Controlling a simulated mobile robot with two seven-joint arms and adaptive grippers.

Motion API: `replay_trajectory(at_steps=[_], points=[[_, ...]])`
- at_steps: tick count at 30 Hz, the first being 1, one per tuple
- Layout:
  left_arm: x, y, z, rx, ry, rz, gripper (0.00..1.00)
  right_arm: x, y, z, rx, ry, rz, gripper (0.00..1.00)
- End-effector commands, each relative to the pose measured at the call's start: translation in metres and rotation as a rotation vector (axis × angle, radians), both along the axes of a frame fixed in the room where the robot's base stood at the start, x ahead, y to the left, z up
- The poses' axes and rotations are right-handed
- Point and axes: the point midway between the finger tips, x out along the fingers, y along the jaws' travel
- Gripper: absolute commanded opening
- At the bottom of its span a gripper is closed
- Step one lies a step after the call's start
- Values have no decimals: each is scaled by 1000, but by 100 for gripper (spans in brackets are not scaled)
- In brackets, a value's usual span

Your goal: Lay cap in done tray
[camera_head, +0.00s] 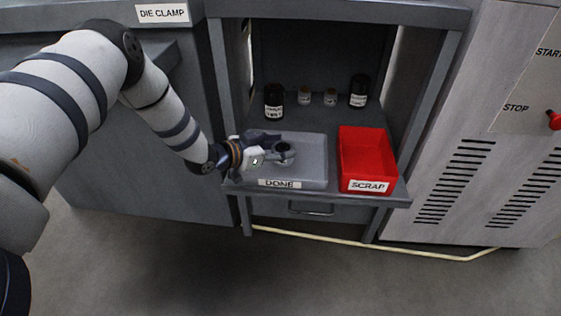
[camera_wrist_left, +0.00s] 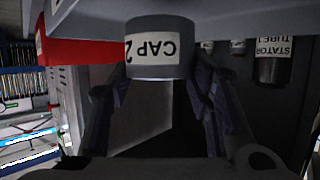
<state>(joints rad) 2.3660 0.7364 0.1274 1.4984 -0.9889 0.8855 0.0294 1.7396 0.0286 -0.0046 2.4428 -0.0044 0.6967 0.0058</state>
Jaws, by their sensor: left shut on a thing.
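The cap is a dark grey ring-like piece (camera_head: 284,151) in the head view. In the left wrist view the cap (camera_wrist_left: 159,50) shows a white label reading "CAP 2", upside down. My left gripper (camera_head: 279,147) is shut on the cap, with a finger on each side of it in the left wrist view (camera_wrist_left: 158,80). The grey done tray (camera_head: 313,158), labelled "DONE", lies below the gripper and cap on the shelf. I cannot tell whether the cap touches the tray floor. My right gripper is out of view.
A red scrap bin (camera_head: 366,152) stands right of the tray. Behind are two dark bottles (camera_head: 273,100), (camera_head: 359,91) and two small jars (camera_head: 304,95), (camera_head: 330,97). Shelf posts stand on both sides. The tray's right part is clear.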

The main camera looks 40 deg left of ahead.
Motion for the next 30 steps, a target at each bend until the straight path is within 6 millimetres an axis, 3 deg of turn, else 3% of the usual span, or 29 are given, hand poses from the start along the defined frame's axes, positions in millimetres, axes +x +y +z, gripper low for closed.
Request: replay_trajectory(at_steps=[1, 4, 14, 15, 18, 28, 30], points=[[1, 0, -15, 0, 5, 0, 7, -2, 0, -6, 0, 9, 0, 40], [0, 0, -35, 0, 5, -1, 7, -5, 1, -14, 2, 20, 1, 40], [1, 0, -35, 1, 1, -1, 7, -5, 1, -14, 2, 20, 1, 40], [0, 0, -36, 1, 3, -1, 48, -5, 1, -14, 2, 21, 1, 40], [0, 0, -35, 0, 2, -1, 66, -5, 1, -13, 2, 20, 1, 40], [0, 0, -29, 0, 0, 0, 66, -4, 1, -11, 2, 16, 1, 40], [-11, 3, -24, -1, 2, 1, 66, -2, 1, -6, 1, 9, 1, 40]])
